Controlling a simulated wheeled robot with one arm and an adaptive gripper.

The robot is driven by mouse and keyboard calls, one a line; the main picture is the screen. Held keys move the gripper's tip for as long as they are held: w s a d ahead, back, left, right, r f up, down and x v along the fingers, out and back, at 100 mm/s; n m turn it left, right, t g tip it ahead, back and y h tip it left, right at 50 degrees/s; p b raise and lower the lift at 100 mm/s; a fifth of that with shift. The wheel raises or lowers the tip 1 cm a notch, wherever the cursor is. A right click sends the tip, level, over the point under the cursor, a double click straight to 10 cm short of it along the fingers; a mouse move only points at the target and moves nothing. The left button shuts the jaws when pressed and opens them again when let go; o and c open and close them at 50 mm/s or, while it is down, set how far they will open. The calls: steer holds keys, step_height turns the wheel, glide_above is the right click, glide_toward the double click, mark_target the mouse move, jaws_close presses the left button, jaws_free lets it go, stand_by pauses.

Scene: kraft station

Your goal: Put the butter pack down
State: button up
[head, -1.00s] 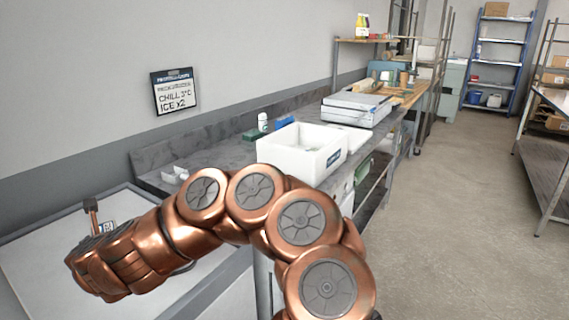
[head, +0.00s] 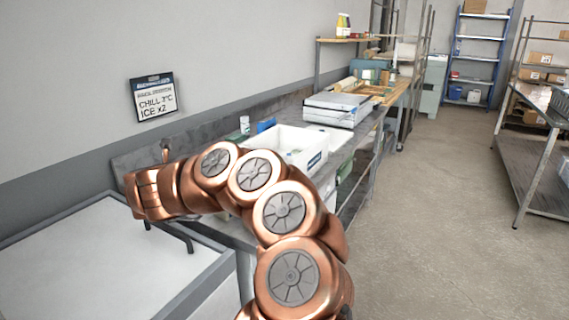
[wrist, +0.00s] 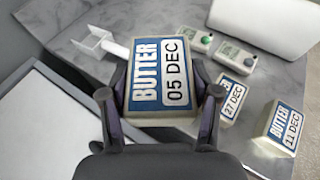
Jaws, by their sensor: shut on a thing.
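My gripper (wrist: 163,100) is shut on a butter pack (wrist: 160,75) with a blue and white label reading "BUTTER 05 DEC". The wrist view shows the pack between both fingers, over the grey stone counter (wrist: 85,50); whether it touches the counter I cannot tell. Two other butter packs stand to the right in the wrist view, one marked 27 DEC (wrist: 231,98) and one marked 11 DEC (wrist: 283,130). In the head view my copper arm reaches left, and the gripper and held pack are mostly hidden behind it.
Two small display devices (wrist: 236,58) and a white bracket-like piece (wrist: 98,42) lie on the counter. A white box (head: 290,143) stands farther along it, before stacked silver cases (head: 336,108). A pale, grey-rimmed surface (head: 100,255) lies at lower left.

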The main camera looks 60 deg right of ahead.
steer(key=s+d+r+m+g+h+p, duration=0.1)
steer(key=s+d+r+m+g, duration=0.25)
steer(key=s+d, duration=0.6)
steer(key=s+d+r+m+g+h+p, duration=0.1)
steer(key=s+d+r+m+g, duration=0.25)
steer(key=s+d, duration=0.65)
steer(key=w+d+f+p, duration=0.3)
steer(key=w+d+p, duration=0.1)
steer(key=w+d, duration=0.2)
steer(key=w+d+f+p, duration=0.2)
steer(key=w+d+p, duration=0.3)
steer(key=d, duration=0.4)
steer(key=shift+w+d+f, duration=0.3)
steer(key=shift+w+f, duration=0.1)
steer(key=shift+w, duration=0.2)
steer(key=shift+f+b, duration=0.45)
steer(key=shift+f, duration=0.15)
steer(key=o, duration=1.4)
